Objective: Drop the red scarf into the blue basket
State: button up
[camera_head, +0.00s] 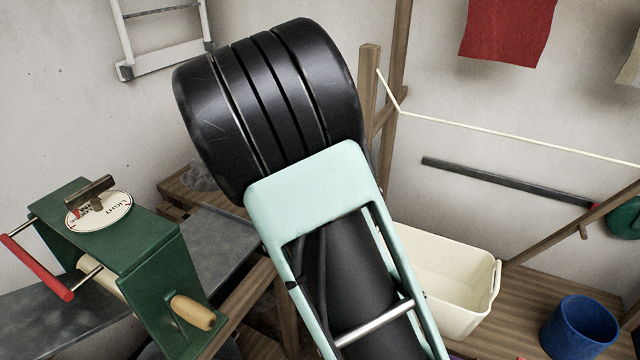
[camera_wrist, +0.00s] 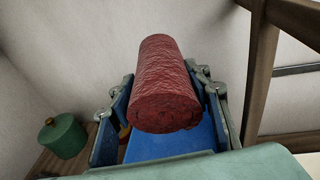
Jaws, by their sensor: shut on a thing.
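In the wrist view my gripper (camera_wrist: 164,88) is shut on a rough red roll (camera_wrist: 158,75), which looks like the red scarf rolled up. The roll stands between the two blue-padded fingers, its near round end facing the camera. The round blue basket (camera_head: 580,328) sits on the wooden surface at the lower right of the head view, apart from my arm. In the head view my gripper and the roll are hidden behind my arm.
A cream tub (camera_head: 447,280) stands left of the blue basket. A green wringer (camera_head: 150,275) with a red handle is at left. A cream line (camera_head: 520,142) crosses at right, below a hanging red cloth (camera_head: 505,30). A green pot (camera_wrist: 65,136) shows in the wrist view.

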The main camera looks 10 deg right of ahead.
notch_tip(320, 180, down, 5)
jog(key=b, duration=0.3)
jog(key=shift+r, duration=0.1)
jog(key=o, duration=1.5)
jog(key=v, duration=1.2)
